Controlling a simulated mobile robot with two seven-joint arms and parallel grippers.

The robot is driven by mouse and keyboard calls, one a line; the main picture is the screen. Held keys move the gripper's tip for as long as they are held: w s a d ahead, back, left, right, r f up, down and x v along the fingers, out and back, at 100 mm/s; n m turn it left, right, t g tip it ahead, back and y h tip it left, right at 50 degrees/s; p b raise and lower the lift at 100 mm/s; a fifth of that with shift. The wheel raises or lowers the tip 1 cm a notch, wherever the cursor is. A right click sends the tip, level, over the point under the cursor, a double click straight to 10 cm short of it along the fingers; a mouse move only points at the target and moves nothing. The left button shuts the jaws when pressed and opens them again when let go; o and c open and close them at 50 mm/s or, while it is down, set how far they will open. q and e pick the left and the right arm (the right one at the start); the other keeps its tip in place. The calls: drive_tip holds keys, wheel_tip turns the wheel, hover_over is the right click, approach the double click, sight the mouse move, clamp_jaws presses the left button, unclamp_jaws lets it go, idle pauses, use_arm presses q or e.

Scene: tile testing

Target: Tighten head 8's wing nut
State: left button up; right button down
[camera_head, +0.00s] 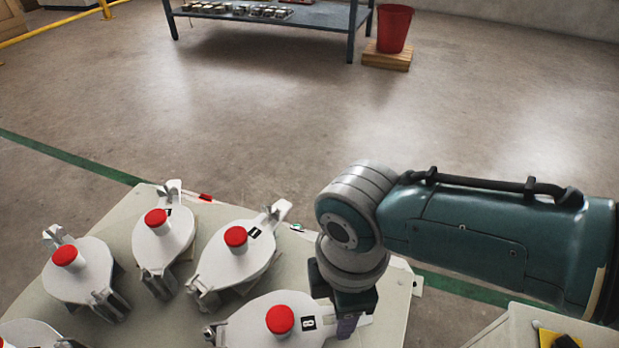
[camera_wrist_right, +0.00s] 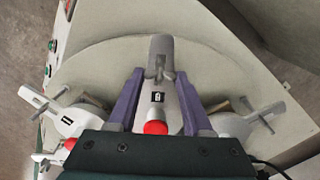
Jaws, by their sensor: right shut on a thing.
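Head 8 (camera_head: 250,328) is a white oval lid with a red knob (camera_head: 280,320) and a black label reading 8, at the bottom middle of the head view. In the right wrist view its label (camera_wrist_right: 157,97) is upside down. My right gripper (camera_head: 347,327) is over the right-hand end of head 8, and its purple fingers (camera_wrist_right: 160,75) stand either side of the grey wing nut (camera_wrist_right: 160,66), shut on it. The gripper mostly hides the wing nut in the head view. My left gripper is out of view.
Several similar heads stand on the pale round-edged machine, including a near neighbour (camera_head: 237,252) behind head 8. In the wrist view, neighbouring heads (camera_wrist_right: 70,118) flank the fingers closely. A blue table (camera_head: 275,22) and a red bucket (camera_head: 395,28) are far off across open floor.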

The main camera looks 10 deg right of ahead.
drive_tip(key=shift+c, duration=1.6)
unclamp_jaws()
drive_tip(key=shift+r, duration=0.1)
wheel_tip(320, 180, up, 10)
drive_tip(key=p, duration=0.7)
drive_tip(key=shift+p, duration=0.3)
